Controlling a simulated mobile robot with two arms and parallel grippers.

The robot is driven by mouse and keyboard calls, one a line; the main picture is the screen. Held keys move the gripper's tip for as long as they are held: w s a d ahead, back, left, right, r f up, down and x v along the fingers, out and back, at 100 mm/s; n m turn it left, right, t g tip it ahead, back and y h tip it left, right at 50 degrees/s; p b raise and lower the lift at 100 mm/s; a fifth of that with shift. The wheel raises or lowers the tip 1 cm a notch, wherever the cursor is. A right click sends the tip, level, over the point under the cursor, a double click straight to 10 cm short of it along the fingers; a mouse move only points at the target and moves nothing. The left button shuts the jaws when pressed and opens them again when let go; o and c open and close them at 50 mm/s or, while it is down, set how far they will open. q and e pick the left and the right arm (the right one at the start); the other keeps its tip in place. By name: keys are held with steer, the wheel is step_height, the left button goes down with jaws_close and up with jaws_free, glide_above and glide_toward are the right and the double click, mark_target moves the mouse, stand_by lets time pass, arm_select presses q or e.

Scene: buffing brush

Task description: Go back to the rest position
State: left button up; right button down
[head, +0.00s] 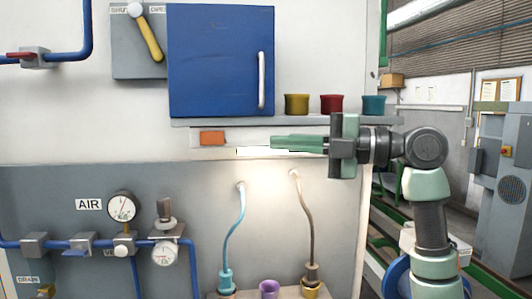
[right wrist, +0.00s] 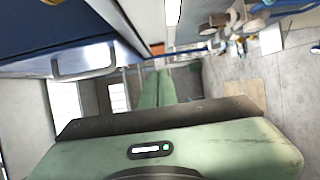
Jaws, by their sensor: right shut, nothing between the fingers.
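My right gripper (head: 272,143) reaches in from the right in the head view, its green fingers together and pointing left. It is in front of the panel, just below the grey shelf (head: 230,121). Its fingers also show in the right wrist view (right wrist: 157,80), pressed together with nothing between them. An orange block (head: 212,138) sits on the panel a little left of the fingertips, apart from them. My left gripper is not in the head view.
A blue cabinet (head: 215,65) with a white handle hangs above. Yellow (head: 297,104), red (head: 332,104) and teal (head: 374,105) cups stand on the shelf above my right gripper. Cyan (head: 233,235) and brown (head: 307,225) hoses, gauges and blue pipes lie below.

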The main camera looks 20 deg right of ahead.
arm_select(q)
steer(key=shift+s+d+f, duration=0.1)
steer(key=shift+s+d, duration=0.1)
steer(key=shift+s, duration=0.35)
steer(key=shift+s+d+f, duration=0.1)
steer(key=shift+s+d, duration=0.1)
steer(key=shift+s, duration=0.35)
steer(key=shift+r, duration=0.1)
